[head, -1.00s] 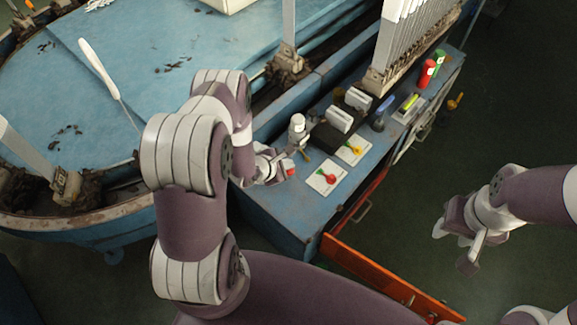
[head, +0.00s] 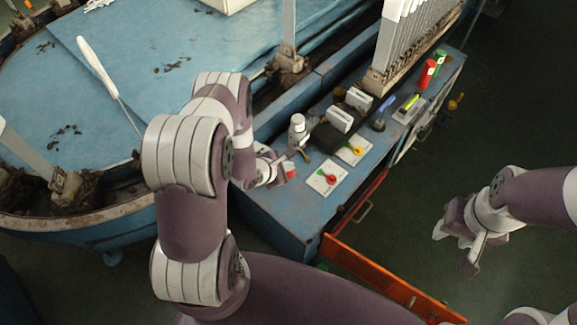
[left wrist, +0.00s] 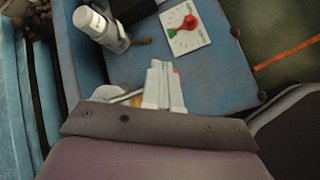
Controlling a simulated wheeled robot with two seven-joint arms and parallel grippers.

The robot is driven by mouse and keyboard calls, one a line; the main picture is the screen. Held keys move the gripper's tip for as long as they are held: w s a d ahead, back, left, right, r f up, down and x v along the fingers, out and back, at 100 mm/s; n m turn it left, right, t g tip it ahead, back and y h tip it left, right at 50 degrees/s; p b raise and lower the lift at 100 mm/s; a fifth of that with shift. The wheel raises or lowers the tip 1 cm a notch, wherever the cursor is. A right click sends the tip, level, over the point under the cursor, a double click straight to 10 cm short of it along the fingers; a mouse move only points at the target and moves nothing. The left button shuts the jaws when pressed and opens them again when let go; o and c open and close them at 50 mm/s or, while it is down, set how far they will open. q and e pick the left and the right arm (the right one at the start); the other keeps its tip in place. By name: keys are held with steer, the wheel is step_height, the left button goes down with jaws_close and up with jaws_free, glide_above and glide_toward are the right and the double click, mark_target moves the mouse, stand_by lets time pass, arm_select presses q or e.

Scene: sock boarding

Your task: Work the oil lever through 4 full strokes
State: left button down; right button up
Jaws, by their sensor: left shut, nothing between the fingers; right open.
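A white-capped canister (head: 298,124) stands on the blue bench left of the dial cards; it also shows in the left wrist view (left wrist: 98,26). A short brass-coloured piece (head: 306,156) juts from near its base and shows in the left wrist view (left wrist: 141,41); I take this to be the oil lever, but it is small. My left gripper (head: 284,168) is shut and empty, just in front of the canister and apart from the brass piece. Its closed fingers show in the left wrist view (left wrist: 162,82). A thin metal rod (left wrist: 127,97) passes partly hidden beside them. My right gripper (head: 455,243) is open, over the floor.
Two dial cards with a red knob (head: 331,180) and a yellow knob (head: 355,151) lie right of the canister. Dark blocks, a blue item (head: 383,113) and red and green cylinders stand farther back.

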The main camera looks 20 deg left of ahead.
arm_select(q)
steer(key=shift+s+d+f+b, duration=0.15)
steer(key=shift+f+b, duration=0.55)
steer(key=shift+f, duration=0.35)
stand_by(0.7)
stand_by(0.5)
steer(key=shift+w+a+r+p, duration=0.1)
steer(key=shift+a+r+p, duration=0.1)
steer(key=shift+r+p, duration=1.15)
steer(key=shift+w+a+r+p, duration=0.1)
steer(key=shift+a+r+p, duration=0.05)
steer(key=shift+r+p, duration=1.2)
steer(key=shift+r, duration=0.15)
steer(key=r+p, duration=0.4)
steer(key=shift+w+a+r, duration=0.1)
steer(key=shift+a+r, duration=0.15)
steer(key=shift+r, duration=0.15)
